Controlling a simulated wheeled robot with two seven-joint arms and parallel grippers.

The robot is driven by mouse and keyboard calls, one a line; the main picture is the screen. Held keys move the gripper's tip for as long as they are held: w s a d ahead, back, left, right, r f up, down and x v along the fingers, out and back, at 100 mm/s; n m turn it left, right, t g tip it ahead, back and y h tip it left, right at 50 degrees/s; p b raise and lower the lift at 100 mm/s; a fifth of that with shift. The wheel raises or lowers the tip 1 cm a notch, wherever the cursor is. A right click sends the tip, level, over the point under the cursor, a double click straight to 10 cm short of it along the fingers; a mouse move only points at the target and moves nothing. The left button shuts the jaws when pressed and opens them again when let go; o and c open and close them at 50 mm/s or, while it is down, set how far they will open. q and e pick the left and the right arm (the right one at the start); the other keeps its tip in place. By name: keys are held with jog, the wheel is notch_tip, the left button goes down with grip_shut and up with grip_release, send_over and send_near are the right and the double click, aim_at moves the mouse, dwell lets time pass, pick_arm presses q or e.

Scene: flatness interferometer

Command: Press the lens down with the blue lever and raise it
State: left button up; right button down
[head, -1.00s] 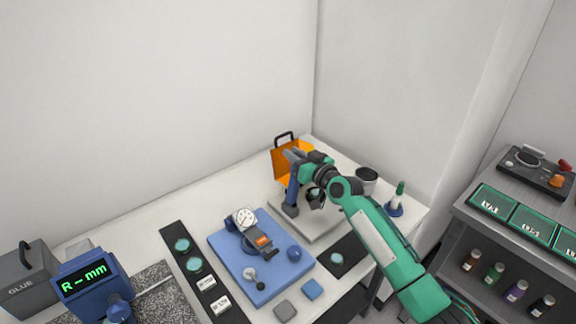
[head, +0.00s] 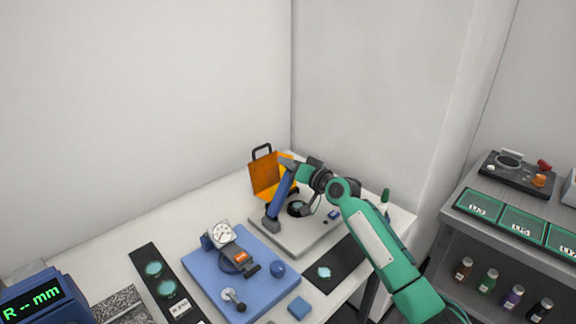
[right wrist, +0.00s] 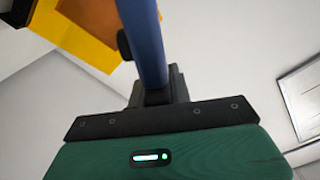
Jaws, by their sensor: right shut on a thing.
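In the right wrist view the blue lever (right wrist: 143,40) runs down to the dark jaws (right wrist: 158,88). The lens (head: 297,208) is a small teal disc in a black ring on the plate, just right of the lever. I cannot tell whether anything presses on it. My left gripper is not in view.
An orange box-like shield (head: 265,178) with a black handle stands behind the lever. A black strip (head: 340,264) with a teal disc lies in front. Shelves stand at the right.

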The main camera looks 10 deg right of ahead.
jog(key=c, duration=1.3)
grip_release()
jog(key=shift+s+d+f, duration=0.1)
jog(key=shift+s+d, duration=0.25)
jog(key=shift+s, duration=0.1)
pick_arm(q)
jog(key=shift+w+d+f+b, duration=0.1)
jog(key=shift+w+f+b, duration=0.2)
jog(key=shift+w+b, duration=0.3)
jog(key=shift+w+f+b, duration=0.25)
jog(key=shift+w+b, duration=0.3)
jog(key=shift+b, duration=0.05)
pick_arm(e)
jog(key=v, duration=1.2)
jog(key=shift+s+d, duration=0.2)
jog(key=shift+s, duration=0.1)
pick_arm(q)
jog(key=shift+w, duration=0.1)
